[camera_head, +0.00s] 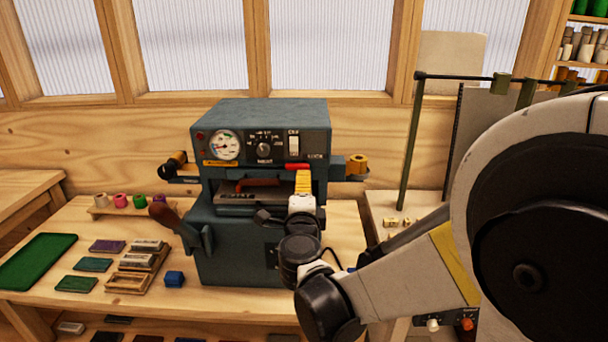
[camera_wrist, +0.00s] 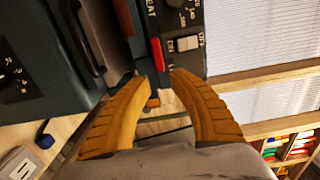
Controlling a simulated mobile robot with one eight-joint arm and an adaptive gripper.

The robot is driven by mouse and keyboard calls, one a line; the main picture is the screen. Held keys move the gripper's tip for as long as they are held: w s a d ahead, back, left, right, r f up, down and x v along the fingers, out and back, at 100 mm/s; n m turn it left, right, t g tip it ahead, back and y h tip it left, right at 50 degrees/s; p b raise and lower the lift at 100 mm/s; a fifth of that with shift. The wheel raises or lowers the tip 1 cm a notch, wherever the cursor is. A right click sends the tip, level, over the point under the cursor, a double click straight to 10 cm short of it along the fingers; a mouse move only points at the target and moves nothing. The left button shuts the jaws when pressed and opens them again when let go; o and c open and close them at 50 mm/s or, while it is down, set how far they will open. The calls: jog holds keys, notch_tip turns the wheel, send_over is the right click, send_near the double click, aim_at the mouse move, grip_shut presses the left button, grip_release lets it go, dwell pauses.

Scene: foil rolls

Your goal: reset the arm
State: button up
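My gripper (camera_head: 303,178) is in front of the blue-grey press (camera_head: 235,240), below its control panel, with the arm reaching in from the right. In the wrist view its two yellow fingers (camera_wrist: 155,74) are apart, with nothing held between them. A red bar (camera_head: 297,166) on the press is just above the fingertips in the head view. In the wrist view the red bar (camera_wrist: 158,55) shows just beyond the gap between the tips; I cannot tell whether they touch it. The white ON/OFF switch (camera_wrist: 188,43) is close by.
A gold foil roll (camera_head: 357,164) sits on the press's right side. Several small rolls (camera_head: 120,200) stand on a rack at left. A green tray (camera_head: 38,260), wooden boxes (camera_head: 130,281) and a blue block (camera_head: 174,279) lie on the table. A green post (camera_head: 410,150) stands at right.

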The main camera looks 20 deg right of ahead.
jog(key=shift+v, duration=1.25)
jog(key=s+a+r+n+y, duration=0.55)
jog(key=a+n+y, duration=0.3)
jog(key=n, duration=0.45)
jog(key=s+a+f+n+g+y, duration=0.1)
jog(key=s+f+n+g+y, duration=0.1)
jog(key=s+f+n, duration=0.15)
jog(key=s+d+f+n+g+h, duration=0.2)
jog(key=s+d+f+g, duration=0.2)
jog(key=s, duration=0.4)
jog(key=s+d+f+n+g+h, duration=0.2)
jog(key=s+d+f+n+g, duration=0.1)
jog(key=s+f, duration=0.4)
jog(key=shift+s+d+f+g+h, duration=0.35)
jog(key=shift+s+d+g, duration=0.25)
jog(key=shift+d, duration=0.4)
